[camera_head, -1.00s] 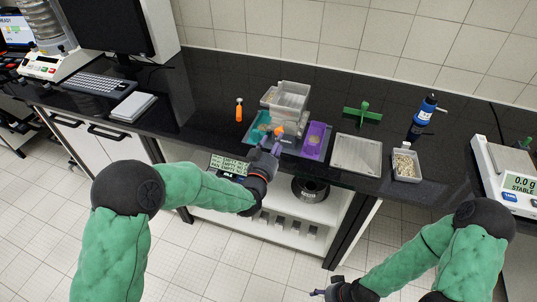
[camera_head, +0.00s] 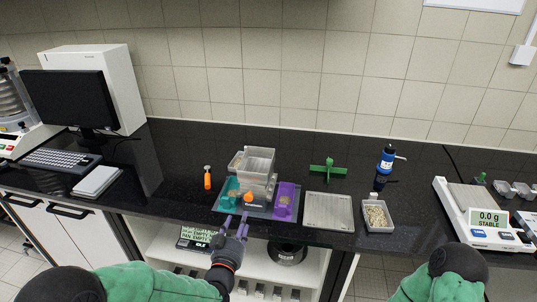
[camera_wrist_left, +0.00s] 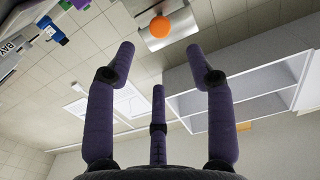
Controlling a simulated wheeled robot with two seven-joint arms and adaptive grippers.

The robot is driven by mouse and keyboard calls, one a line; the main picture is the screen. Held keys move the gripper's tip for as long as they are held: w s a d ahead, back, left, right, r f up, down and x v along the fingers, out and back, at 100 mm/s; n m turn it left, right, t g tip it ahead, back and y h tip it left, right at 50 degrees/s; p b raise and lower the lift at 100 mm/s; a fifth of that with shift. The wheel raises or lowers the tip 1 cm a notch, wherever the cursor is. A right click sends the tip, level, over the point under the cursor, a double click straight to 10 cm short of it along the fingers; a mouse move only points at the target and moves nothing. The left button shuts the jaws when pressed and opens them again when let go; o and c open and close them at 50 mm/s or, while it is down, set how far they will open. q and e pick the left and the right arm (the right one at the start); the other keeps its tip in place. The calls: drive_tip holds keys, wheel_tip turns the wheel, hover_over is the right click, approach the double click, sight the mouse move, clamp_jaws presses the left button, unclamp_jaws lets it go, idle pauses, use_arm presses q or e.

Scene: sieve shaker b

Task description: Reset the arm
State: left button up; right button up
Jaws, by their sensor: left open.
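My left gripper (camera_head: 235,226) is in front of the bench's front edge, just below the tray of stacked sieves in the head view. Its purple fingers (camera_wrist_left: 158,65) are spread apart in the left wrist view, with nothing between them. An orange round thing (camera_wrist_left: 160,27) shows beyond the fingertips there, and an orange knob (camera_head: 248,197) shows by the stack in the head view. My right arm's green sleeve (camera_head: 437,287) is at the lower right of the head view; its gripper is out of the frame.
The grey sieve stack (camera_head: 254,167) stands beside a teal piece (camera_head: 229,190) and a purple piece (camera_head: 285,199). To the right are a flat metal tray (camera_head: 328,209), a container of grains (camera_head: 376,215), a blue bottle (camera_head: 387,158) and a scale (camera_head: 483,217). A monitor (camera_head: 70,99) stands at left.

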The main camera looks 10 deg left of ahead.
use_arm(q)
drive_tip(key=s+d+f+g+h, duration=0.1)
drive_tip(key=s+f+g, duration=0.2)
drive_tip(key=f, duration=0.5)
drive_tip(key=s+d+f+n+g, duration=0.1)
drive_tip(key=s+f+g, duration=0.15)
drive_tip(key=f, duration=0.55)
drive_tip(key=s+d+f+g+h, duration=0.15)
drive_tip(key=f+g, duration=0.25)
drive_tip(key=f, duration=0.4)
drive_tip(key=s+d+f+n+g, duration=0.1)
drive_tip(key=s+f+g, duration=0.3)
drive_tip(key=s, duration=0.5)
drive_tip(key=s+d+f+g, duration=0.3)
drive_tip(key=s+f+g, duration=0.1)
drive_tip(key=s+f, duration=0.4)
drive_tip(key=shift+s+f+n+h, duration=0.15)
drive_tip(key=shift+s+n+h, duration=0.3)
drive_tip(key=shift+s, duration=0.35)
drive_tip(key=shift+d, duration=0.1)
